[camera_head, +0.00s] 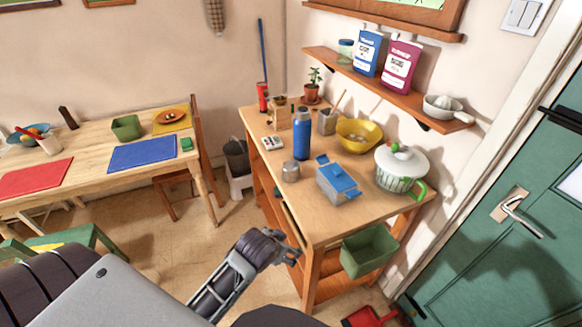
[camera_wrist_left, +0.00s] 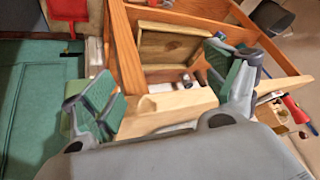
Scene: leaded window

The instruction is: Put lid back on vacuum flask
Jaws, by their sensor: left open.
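The blue vacuum flask (camera_head: 302,137) stands upright on the wooden workbench (camera_head: 262,128) in the head view. A small silver cylinder (camera_head: 291,171), which looks like the lid, sits on the bench just in front of the flask, apart from it. My left gripper (camera_head: 290,246) is in front of the bench, lower in the picture than the flask and lid, and holds nothing. In the left wrist view its two fingers (camera_wrist_left: 168,92) are spread apart with the bench's woodwork beyond them. I cannot make out the flask or lid in that view. My right gripper is not in view.
A blue-lidded grey box (camera_head: 337,182), white pot (camera_head: 401,168) and yellow bowl (camera_head: 358,135) crowd the bench's right side. A green bin (camera_head: 368,250) is at its front right. A wall shelf (camera_head: 390,88) overhangs the back. Some bench top near the lid is bare.

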